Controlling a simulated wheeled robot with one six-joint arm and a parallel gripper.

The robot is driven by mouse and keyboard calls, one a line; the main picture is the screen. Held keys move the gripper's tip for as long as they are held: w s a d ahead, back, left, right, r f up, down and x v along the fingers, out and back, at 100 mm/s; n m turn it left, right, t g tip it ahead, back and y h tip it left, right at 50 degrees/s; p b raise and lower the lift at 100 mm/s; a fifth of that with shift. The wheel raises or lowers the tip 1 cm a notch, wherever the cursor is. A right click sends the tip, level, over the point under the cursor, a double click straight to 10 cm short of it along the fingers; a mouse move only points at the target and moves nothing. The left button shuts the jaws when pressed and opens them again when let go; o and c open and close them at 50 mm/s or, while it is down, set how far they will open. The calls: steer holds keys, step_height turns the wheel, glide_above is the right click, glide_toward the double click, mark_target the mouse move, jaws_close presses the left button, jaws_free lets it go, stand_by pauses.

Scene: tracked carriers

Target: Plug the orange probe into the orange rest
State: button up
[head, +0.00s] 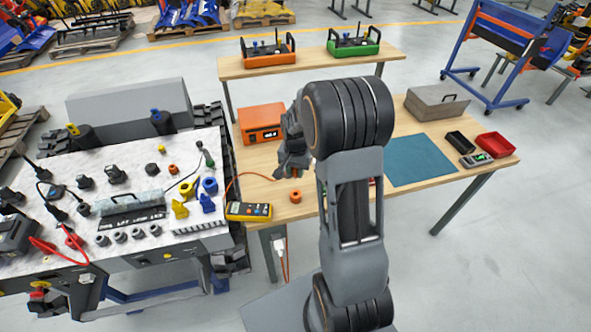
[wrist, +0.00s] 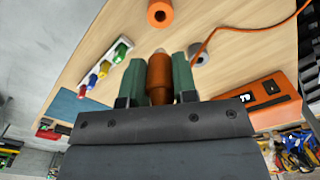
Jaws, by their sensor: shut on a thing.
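My gripper (wrist: 159,80) is shut on the orange probe (wrist: 159,76); its green fingers press on both sides of it in the wrist view. The probe's pale tip points away from the wrist. The orange rest (wrist: 160,13) is a short round piece with a dark hole, standing on the wooden bench beyond the tip and apart from it. In the head view the rest (head: 295,196) is near the bench's front edge, just below my gripper (head: 291,168). The held probe is hard to make out there.
An orange station (head: 261,122) with a display stands behind my gripper, a yellow meter (head: 249,211) to the left. A grey ring (wrist: 197,54) and orange cable (wrist: 213,32) lie near the probe. A strip with coloured plugs (wrist: 106,68) and a blue mat (head: 420,160) are also on the bench.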

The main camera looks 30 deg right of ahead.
steer(key=shift+f+b, duration=2.15)
steer(key=shift+f, duration=0.8)
steer(key=shift+f+b, duration=1.85)
steer(key=shift+f, duration=0.4)
steer(key=o, duration=1)
step_height(320, 180, up, 14)
steer(key=shift+f, duration=0.1)
